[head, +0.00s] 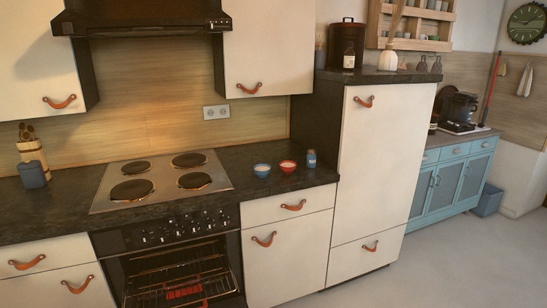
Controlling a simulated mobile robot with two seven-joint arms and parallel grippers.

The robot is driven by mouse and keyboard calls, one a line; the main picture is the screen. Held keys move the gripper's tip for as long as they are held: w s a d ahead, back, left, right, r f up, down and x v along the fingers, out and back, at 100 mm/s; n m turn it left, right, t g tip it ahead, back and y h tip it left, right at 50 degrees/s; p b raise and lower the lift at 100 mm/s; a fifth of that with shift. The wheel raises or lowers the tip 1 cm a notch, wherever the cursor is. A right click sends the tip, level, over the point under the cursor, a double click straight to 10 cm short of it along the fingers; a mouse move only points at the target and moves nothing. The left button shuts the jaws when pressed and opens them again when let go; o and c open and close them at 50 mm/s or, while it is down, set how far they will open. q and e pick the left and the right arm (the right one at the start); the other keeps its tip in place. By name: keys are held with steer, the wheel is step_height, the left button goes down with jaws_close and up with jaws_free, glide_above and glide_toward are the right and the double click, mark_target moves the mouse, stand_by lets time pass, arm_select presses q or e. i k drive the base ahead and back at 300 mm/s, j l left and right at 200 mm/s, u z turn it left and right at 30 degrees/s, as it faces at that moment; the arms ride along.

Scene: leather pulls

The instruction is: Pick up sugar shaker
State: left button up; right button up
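A small blue shaker-like container with a lighter top (311,159) stands upright on the dark countertop (325,175), near the counter's right end beside the tall white cabinet. It is small in the picture, but it looks like the sugar shaker. Nothing touches it. Neither of my grippers shows in the head view.
A red bowl (287,167) and a blue bowl (262,170) stand left of the shaker. A four-burner cooktop (160,180) lies further left. The oven (180,275) below shows its rack. The tall cabinet (378,165) rises on the right. Floor (440,265) at right is clear.

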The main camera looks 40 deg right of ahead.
mark_target(312, 153)
steer(key=l+u, duration=0.25)
steer(key=l, duration=0.2)
steer(key=k+l+u, duration=0.1)
steer(key=l+u, duration=0.2)
steer(key=k+l, duration=0.1)
steer(key=l, duration=0.3)
steer(key=k+l+u, duration=0.15)
steer(key=l, duration=0.65)
steer(key=k+l+u, duration=0.1)
steer(key=l, duration=0.25)
steer(key=k+l, duration=0.2)
steer(key=l, duration=0.2)
steer(key=u, duration=0.05)
